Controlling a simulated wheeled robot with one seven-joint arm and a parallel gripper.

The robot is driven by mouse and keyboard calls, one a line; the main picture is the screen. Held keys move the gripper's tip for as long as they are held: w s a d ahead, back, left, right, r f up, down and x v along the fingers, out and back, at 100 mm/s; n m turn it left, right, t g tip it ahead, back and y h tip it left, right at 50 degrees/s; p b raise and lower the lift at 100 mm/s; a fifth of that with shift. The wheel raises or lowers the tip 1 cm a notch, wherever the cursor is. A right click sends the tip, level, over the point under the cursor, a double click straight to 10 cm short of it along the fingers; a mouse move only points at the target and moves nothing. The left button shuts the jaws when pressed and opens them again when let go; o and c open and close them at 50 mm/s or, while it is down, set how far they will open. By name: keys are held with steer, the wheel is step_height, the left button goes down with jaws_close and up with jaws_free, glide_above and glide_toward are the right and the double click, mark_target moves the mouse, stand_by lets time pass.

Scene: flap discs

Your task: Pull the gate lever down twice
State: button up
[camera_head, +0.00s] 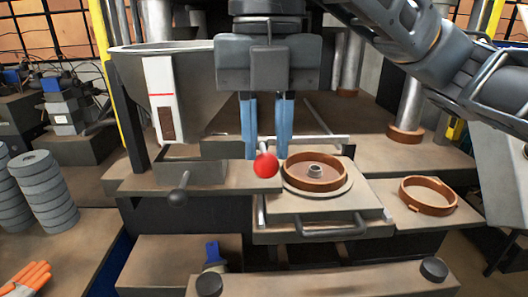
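A lever with a red ball knob (265,167) points toward me at the middle of the machine, with a short pale rod behind the knob. My gripper (267,156) hangs pointing down with its two blue fingers apart. The red knob shows just below and in front of the fingertips, in line with the gap. I cannot tell whether the fingers touch the rod. A second lever with a dark ball knob (177,197) sticks out lower left, below the grey hopper (205,85). I cannot tell for sure which lever is the gate lever.
A round brown mould ring (314,174) sits on a plate with a bar handle (334,228) right of the red knob. Another brown ring (428,196) lies further right. Stacked grey discs (45,190) and an orange glove (27,279) are at left. Two dark buttons flank the front panel (320,280).

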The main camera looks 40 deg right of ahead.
step_height(320, 180, down, 8)
steer(key=b, duration=0.4)
steer(key=shift+f+b, duration=0.2)
steer(key=shift+b, duration=0.15)
stand_by(0.5)
step_height(320, 180, up, 9)
steer(key=p, duration=0.8)
steer(key=shift+f, duration=0.15)
steer(key=shift+r, duration=1.1)
